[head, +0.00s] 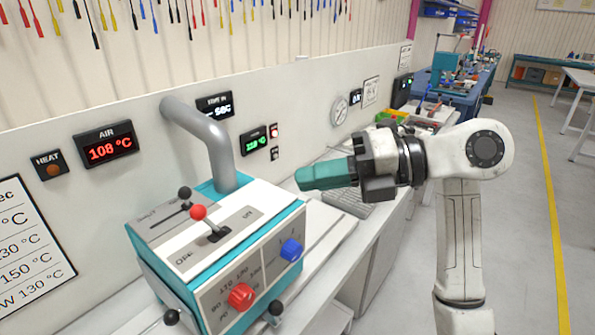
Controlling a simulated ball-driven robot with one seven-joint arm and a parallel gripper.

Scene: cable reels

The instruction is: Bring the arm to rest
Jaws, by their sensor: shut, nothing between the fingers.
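My gripper (312,178) is at the middle of the head view, with teal fingers pointing left. The fingers are together, with nothing between them. My white arm (462,240) rises at the right and bends over toward the left. The gripper is up in the air, apart from the machine. A teal and white machine (225,250) stands to the left of and below the gripper. It has a red-knobbed lever (199,212), a red dial (241,296) and a blue dial (291,250).
A grey pipe (205,130) rises from the machine to the wall panel. The panel carries a red display (108,148) reading 108 °C. A keyboard (345,209) lies behind the gripper, partly hidden. Open floor (528,200) with a yellow line (549,190) lies to the right.

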